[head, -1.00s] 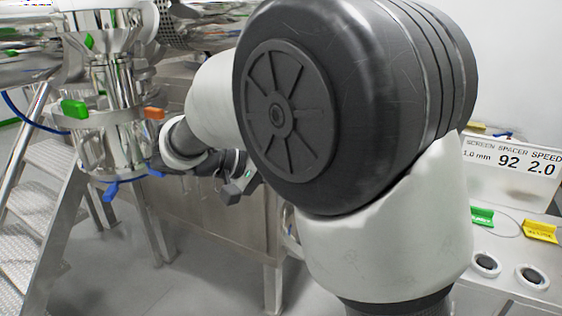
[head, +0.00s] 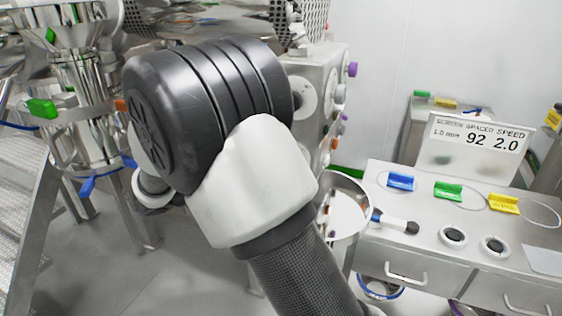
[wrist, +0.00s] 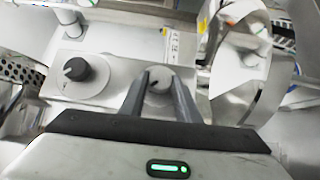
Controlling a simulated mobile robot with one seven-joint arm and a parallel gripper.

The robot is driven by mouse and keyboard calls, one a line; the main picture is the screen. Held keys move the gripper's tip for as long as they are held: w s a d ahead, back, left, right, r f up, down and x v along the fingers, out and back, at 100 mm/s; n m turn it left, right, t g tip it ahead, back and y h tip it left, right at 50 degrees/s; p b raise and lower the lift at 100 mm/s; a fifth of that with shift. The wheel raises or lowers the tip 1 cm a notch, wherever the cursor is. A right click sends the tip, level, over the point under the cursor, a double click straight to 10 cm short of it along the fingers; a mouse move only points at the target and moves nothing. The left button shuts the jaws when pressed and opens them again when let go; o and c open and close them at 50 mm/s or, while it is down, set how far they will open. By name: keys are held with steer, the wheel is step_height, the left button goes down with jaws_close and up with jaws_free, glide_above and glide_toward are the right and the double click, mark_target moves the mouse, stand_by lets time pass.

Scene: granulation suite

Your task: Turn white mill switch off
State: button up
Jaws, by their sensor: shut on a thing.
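The white mill switch (wrist: 159,84) is a small pale round knob on a grey metal panel, seen in the wrist view. My gripper (wrist: 160,77) is in front of the panel, with one dark finger on each side of the knob, shut on it. The fingers hide parts of its sides. Which way the switch is turned is hard to read. In the head view my own arm hides the gripper, and I cannot pick out the switch there.
A black knob on a round plate (wrist: 76,72) is left of the fingers. A curved shiny metal part (wrist: 240,65) is close on their right. In the head view, a steel bench (head: 400,240) with coloured tags stands right, and a metal column (head: 85,110) stands left.

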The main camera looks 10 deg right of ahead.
stand_by(0.3)
steer(key=o, duration=1)
steer(key=shift+o, duration=0.2)
steer(key=s+a+p, duration=0.1)
steer(key=s+a, duration=0.1)
steer(key=a, duration=1.5)
steer(key=shift+s+a+p, duration=0.15)
steer(key=shift+s+p, duration=0.2)
steer(key=shift+p, duration=0.05)
steer(key=shift+f, duration=0.1)
